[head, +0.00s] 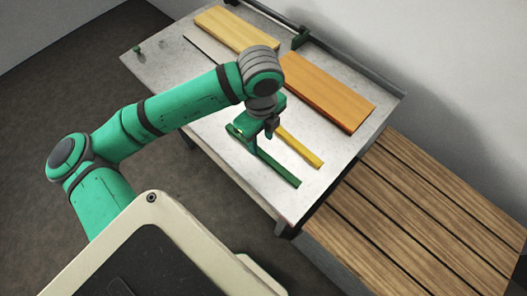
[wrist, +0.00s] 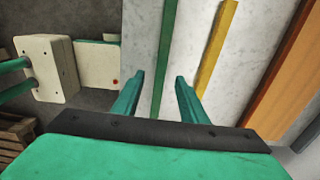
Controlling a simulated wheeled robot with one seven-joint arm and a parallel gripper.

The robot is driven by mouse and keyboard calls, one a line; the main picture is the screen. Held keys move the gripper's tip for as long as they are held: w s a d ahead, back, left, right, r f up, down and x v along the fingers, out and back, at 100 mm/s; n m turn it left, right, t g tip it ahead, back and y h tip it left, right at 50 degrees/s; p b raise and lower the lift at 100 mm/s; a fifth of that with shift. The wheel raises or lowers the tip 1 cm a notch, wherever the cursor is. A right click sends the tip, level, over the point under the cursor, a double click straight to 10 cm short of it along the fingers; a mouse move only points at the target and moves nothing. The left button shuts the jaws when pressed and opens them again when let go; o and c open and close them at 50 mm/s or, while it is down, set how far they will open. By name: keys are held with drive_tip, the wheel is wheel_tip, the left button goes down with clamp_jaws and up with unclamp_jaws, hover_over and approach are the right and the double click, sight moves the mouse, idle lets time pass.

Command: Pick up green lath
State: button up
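The green lath (head: 279,168) is a thin dark green strip lying on the metal table. In the wrist view the lath (wrist: 164,62) runs away from me, lying between the lines of the two fingers. My gripper (head: 248,128) is over the lath's far part and hides some of it in the head view. In the wrist view my gripper (wrist: 158,77) is open, with a finger on either side of the lath's line and nothing held. I cannot tell the exact height of the fingertips above the table.
A yellow lath (head: 303,150) lies just right of the green one, roughly parallel. An orange board (head: 328,90) and a pale wooden board (head: 237,28) lie further back on the table (head: 222,165). A slatted wooden surface (head: 415,215) stands at the right.

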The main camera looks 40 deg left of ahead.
sight(261, 153)
drive_tip(key=shift+s+a+f, duration=0.1)
drive_tip(key=shift+f, duration=0.5)
drive_tip(key=shift+s+a+f, duration=0.1)
drive_tip(key=shift+f, duration=0.45)
drive_tip(key=shift+w+d+f, duration=0.1)
drive_tip(key=shift+w+f, duration=0.1)
drive_tip(key=shift+f, duration=1.1)
drive_tip(key=shift+w+f, duration=0.15)
drive_tip(key=shift+f, duration=1.15)
clamp_jaws()
